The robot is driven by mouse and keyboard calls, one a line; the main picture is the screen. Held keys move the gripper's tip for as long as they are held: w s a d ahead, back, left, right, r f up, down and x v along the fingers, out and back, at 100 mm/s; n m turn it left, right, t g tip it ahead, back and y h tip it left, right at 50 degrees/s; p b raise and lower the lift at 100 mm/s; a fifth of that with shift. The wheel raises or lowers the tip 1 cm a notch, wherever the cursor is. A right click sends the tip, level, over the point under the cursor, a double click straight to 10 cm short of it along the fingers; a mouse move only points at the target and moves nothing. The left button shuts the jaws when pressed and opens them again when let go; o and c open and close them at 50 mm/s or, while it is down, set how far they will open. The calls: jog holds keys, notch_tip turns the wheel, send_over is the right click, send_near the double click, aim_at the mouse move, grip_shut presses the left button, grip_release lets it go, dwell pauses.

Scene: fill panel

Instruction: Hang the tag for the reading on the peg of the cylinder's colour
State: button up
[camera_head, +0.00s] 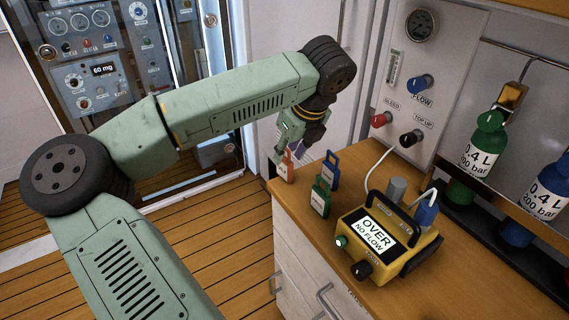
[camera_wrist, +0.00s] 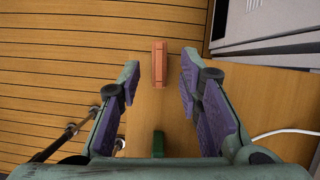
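The yellow meter (camera_head: 405,246) on the counter has a screen (camera_head: 374,231) reading "OVER NO FLOW". Three upright tags stand left of it: orange-red (camera_head: 286,168), green (camera_head: 321,197) and blue (camera_head: 331,171); their lettering is unreadable. My gripper (camera_head: 295,140) is above the orange-red tag. In the wrist view the gripper (camera_wrist: 160,72) is open, its fingers on either side of the orange-red tag (camera_wrist: 160,62), with no visible hold. The green tag (camera_wrist: 158,145) shows nearer the palm. A green cylinder (camera_head: 480,155) and a blue one (camera_head: 547,190) stand at right, both marked 0.4 L.
The wall panel has red BLEED (camera_head: 381,119), blue FLOW (camera_head: 418,83) and black TOP UP (camera_head: 411,138) knob-like parts; I cannot tell whether they are pegs. A brass part (camera_head: 511,97) hangs above the green cylinder. A white hose (camera_head: 378,164) runs to the meter.

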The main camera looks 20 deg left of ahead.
jog(key=v, duration=0.6)
